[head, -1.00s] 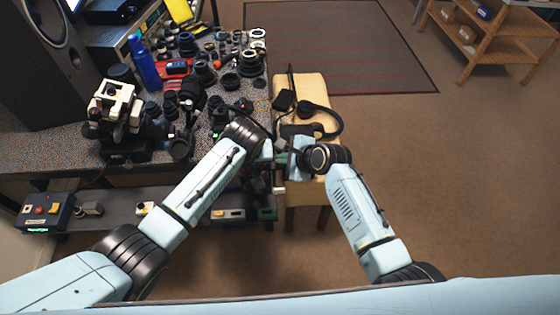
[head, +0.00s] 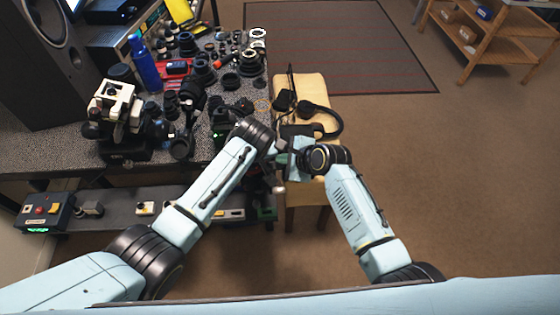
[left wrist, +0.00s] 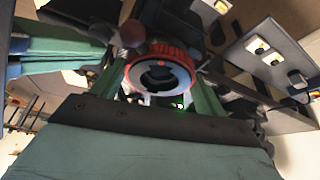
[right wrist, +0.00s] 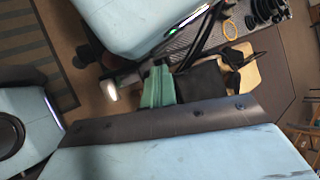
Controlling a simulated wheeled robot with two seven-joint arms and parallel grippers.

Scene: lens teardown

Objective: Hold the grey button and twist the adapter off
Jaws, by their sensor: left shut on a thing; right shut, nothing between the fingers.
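My left gripper (left wrist: 160,92) is shut on a round part with a bright red ring and a dark, open centre, which looks like the adapter (left wrist: 178,55). The ring faces the left wrist camera, between the green fingers. In the head view the left gripper is mostly hidden behind its own wrist. My right gripper (right wrist: 158,87) is shut and empty; its green fingers are together. In the head view the right gripper (head: 283,160) is close to the left one, left of the chair's front edge. I cannot make out the grey button or whether the right fingers touch anything.
A yellow chair (head: 312,90) with black headphones (head: 335,122) stands just beyond the grippers. The bench at the left holds a microscope (head: 112,108), a blue bottle (head: 146,68) and several lenses. A low shelf (head: 110,212) carries a control box (head: 42,212).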

